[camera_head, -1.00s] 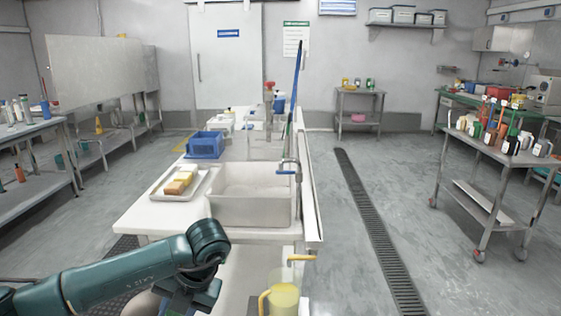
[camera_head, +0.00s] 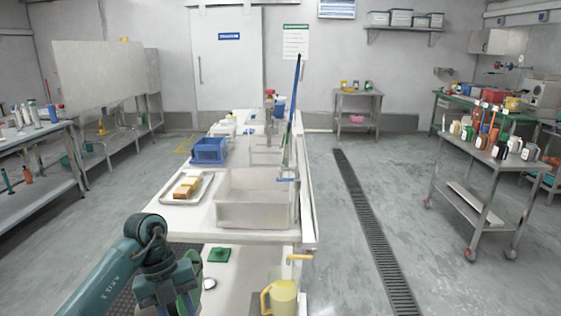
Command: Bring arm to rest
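My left arm comes in from the lower left, with its elbow-like joint at the left front of the white counter. My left gripper (camera_head: 180,297) points down at the bottom edge of the view. Its fingers are mostly cut off or hidden, so I cannot tell whether they are open or shut. A dark green shape beside it is unclear. My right arm and gripper are not in view.
A yellow jug (camera_head: 281,298) and a green pad (camera_head: 218,255) are on the near surface. Behind stand a sink basin (camera_head: 253,205), a sponge tray (camera_head: 187,190) and a blue crate (camera_head: 210,150). A loaded trolley (camera_head: 490,160) is at right; floor between is clear.

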